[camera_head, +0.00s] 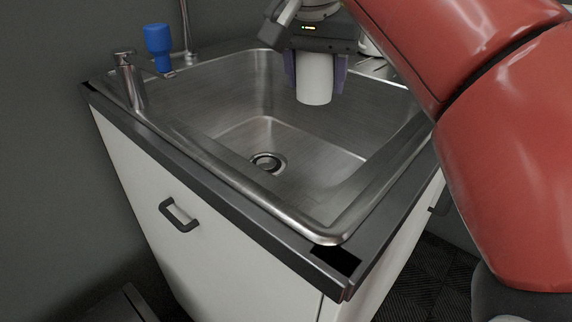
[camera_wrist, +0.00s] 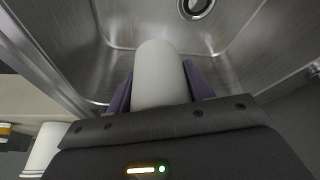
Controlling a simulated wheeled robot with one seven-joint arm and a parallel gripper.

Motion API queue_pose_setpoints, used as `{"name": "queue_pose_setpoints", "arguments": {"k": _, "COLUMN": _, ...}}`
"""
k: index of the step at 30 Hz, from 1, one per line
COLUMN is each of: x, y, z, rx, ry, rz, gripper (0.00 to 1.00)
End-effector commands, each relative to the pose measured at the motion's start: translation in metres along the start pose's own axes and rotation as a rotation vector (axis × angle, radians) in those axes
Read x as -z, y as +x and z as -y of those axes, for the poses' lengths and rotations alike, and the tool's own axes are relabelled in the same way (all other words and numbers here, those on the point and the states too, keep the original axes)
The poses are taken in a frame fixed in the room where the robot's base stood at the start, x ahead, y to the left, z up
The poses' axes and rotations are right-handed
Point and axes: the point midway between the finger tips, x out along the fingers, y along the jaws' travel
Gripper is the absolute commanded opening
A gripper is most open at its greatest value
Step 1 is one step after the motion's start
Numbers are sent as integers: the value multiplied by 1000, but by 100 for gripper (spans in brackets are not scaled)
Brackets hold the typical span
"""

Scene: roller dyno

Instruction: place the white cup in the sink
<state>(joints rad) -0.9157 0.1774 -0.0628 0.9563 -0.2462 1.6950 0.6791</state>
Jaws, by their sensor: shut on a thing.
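The white cup (camera_head: 314,80) is held in my gripper (camera_head: 315,88) above the far part of the steel sink (camera_head: 230,105). My gripper is shut on the cup, with a dark purple finger on either side. In the wrist view the cup (camera_wrist: 160,75) sits between the two fingers (camera_wrist: 160,85), with the basin of the sink (camera_wrist: 240,60) beyond it. The drain (camera_head: 268,162) lies lower in the basin, nearer the camera than the cup. How far the cup is from the basin floor is hard to tell.
Another white cup-like object (camera_wrist: 45,150) shows at the wrist view's lower left. The basin around the drain is empty. The cabinet front has a dark handle (camera_head: 179,215).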

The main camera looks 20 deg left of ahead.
Motion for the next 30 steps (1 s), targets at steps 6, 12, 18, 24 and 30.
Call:
{"name": "queue_pose_setpoints", "arguments": {"k": 6, "x": -25, "y": 64, "z": -4, "rx": 2, "ry": 2, "rz": 7, "gripper": 30}}
{"name": "queue_pose_setpoints", "arguments": {"k": 12, "x": -42, "y": 108, "z": -4, "rx": 3, "ry": 2, "rz": 5, "gripper": 30}}
{"name": "queue_pose_setpoints", "arguments": {"k": 18, "x": -50, "y": 126, "z": -3, "rx": 4, "ry": 1, "rz": 4, "gripper": 30}}
{"name": "queue_pose_setpoints", "arguments": {"k": 24, "x": -60, "y": 150, "z": -3, "rx": 3, "ry": 1, "rz": 4, "gripper": 30}}
{"name": "queue_pose_setpoints", "arguments": {"k": 30, "x": -65, "y": 162, "z": -3, "rx": 4, "ry": 1, "rz": 3, "gripper": 30}}
